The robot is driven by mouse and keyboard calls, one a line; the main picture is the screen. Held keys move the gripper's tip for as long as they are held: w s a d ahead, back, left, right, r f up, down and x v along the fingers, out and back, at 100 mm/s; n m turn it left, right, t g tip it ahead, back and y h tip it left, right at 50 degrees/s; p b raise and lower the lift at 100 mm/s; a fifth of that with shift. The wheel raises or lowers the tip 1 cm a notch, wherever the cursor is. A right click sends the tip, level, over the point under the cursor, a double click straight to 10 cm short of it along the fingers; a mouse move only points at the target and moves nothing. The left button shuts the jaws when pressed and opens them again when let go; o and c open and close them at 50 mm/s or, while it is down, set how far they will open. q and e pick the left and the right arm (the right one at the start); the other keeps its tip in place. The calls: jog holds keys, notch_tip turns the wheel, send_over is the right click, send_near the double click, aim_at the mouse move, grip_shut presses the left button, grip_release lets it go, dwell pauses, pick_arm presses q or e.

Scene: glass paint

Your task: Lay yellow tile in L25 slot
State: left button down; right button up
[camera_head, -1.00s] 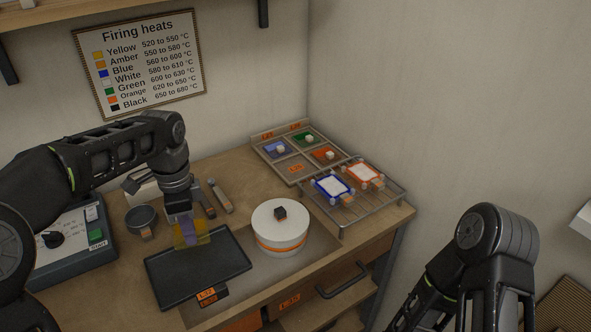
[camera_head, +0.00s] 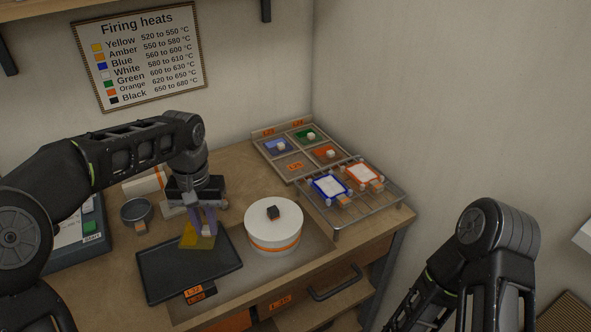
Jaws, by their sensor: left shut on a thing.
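My left gripper (camera_head: 204,224) is shut on the yellow tile (camera_head: 190,238), a thin translucent piece. It holds the tile over the black tray (camera_head: 165,279), near the tray's back right edge. Whether the tile touches the tray I cannot tell. The slotted rack (camera_head: 262,160) stands at the back right. Its front left slot (camera_head: 284,168) is bare and shows an orange label, too small to read surely. The other slots hold a blue, a green and an orange tile, each with a pale cube on top. My right gripper is out of view; only its arm shows.
A white round kiln (camera_head: 272,219) with a dark knob stands between the black tray and a wire rack (camera_head: 372,208) bearing two framed white tiles. A small grey bowl (camera_head: 137,211) sits left of my left gripper. A control box (camera_head: 82,245) is at far left.

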pick_arm(q)
jog(key=shift+r, duration=0.15)
jog(key=shift+r+p, duration=1.95)
jog(key=shift+r, duration=0.45)
